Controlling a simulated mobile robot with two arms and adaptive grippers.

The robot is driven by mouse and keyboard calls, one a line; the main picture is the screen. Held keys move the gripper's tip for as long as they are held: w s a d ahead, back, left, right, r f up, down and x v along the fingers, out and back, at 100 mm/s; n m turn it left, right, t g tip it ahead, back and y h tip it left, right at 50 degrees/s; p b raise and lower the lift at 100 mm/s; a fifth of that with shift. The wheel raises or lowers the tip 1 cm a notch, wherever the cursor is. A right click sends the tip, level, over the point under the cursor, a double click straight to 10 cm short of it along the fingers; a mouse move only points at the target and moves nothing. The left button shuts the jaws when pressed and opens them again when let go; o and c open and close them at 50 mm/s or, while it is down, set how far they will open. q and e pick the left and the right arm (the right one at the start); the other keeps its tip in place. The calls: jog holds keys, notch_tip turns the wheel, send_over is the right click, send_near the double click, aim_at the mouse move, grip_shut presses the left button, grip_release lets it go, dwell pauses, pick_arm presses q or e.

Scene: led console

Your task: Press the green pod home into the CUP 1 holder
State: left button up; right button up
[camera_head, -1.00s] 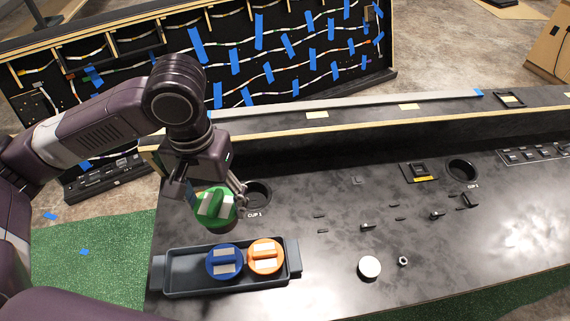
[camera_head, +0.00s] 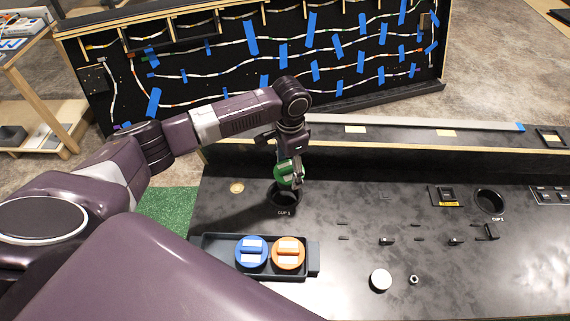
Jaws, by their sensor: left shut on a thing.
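The green pod (camera_head: 287,176) is held in my left gripper (camera_head: 292,170), which is shut on it. The pod is over the back part of the CUP 1 holder (camera_head: 281,204), a dark round opening in the black console top. The pod looks tilted, and the gripper hides part of it. I cannot tell whether its lower edge touches the holder's rim. The label CUP 1 shows just in front of the opening. My right gripper is not in view.
A dark tray (camera_head: 216,242) with a blue pod (camera_head: 251,252) and an orange pod (camera_head: 288,253) stands in front of the holder. A second cup opening (camera_head: 489,201) is at right. A white knob (camera_head: 381,280) and small switches stand on the console. A raised ledge (camera_head: 400,160) runs behind.

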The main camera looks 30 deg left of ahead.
pick_arm(q)
jog(key=shift+w+a+f+m, duration=0.15)
jog(key=shift+a+f+m, duration=0.35)
jog(key=shift+a+f, duration=0.3)
notch_tip(320, 180, down, 5)
jog(key=b, duration=0.5)
jog(key=shift+d+f+b, duration=0.1)
jog(key=shift+f+b, duration=0.05)
jog(key=shift+b, duration=0.15)
jog(key=shift+f, duration=0.25)
jog(key=shift+f+b, duration=0.9)
jog(key=shift+f, duration=1.6)
jog(key=o, duration=1.2)
jog(key=shift+c, duration=0.2)
jog(key=shift+r, duration=0.1)
